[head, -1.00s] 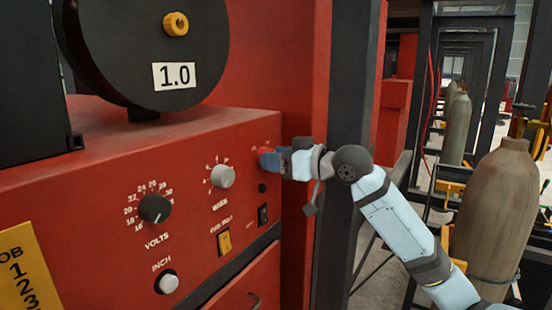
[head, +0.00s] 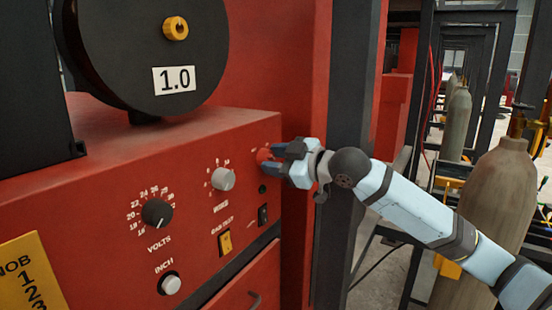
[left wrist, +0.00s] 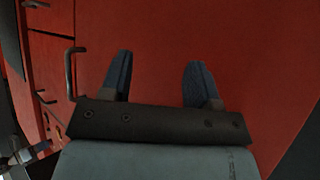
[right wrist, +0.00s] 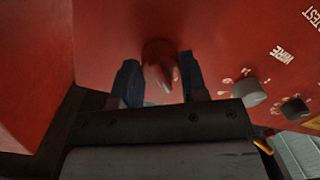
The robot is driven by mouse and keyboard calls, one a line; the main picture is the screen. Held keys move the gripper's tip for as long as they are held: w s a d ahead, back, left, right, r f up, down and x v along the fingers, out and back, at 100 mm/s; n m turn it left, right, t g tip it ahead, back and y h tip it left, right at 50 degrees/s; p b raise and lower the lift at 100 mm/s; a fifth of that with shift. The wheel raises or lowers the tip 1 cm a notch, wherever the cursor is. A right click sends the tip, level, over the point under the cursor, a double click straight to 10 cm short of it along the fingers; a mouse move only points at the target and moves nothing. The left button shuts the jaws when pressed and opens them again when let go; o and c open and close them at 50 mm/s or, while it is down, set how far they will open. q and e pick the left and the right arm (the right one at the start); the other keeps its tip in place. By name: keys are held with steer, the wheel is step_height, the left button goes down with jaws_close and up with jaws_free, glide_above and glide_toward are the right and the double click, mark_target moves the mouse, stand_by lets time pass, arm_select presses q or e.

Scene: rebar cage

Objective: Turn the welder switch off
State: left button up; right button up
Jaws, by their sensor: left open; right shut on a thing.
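The welder's red rotary switch (head: 263,155) sits at the upper right of the red control panel. My right gripper (head: 272,159) is shut on it, with one blue finger above and one below in the head view. In the right wrist view the red switch (right wrist: 160,65) stands between the two fingers (right wrist: 160,82); its markings are hidden or too small to read. My left gripper (left wrist: 158,75) shows only in the left wrist view. It is open and empty, with its fingers apart in front of a red surface.
The panel also has a black volts knob (head: 156,212), a grey wire knob (head: 223,179), a yellow rocker (head: 224,242), a black rocker (head: 263,214) and an inch button (head: 170,284). A dark post (head: 340,200) stands just right of the panel. A gas cylinder (head: 500,190) is further right.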

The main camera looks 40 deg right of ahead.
steer(key=shift+r, duration=0.1)
stand_by(0.3)
steer(key=o, duration=0.9)
steer(key=shift+o, duration=0.2)
steer(key=b+v, duration=0.5)
steer(key=v, duration=0.9)
steer(key=shift+a, duration=0.2)
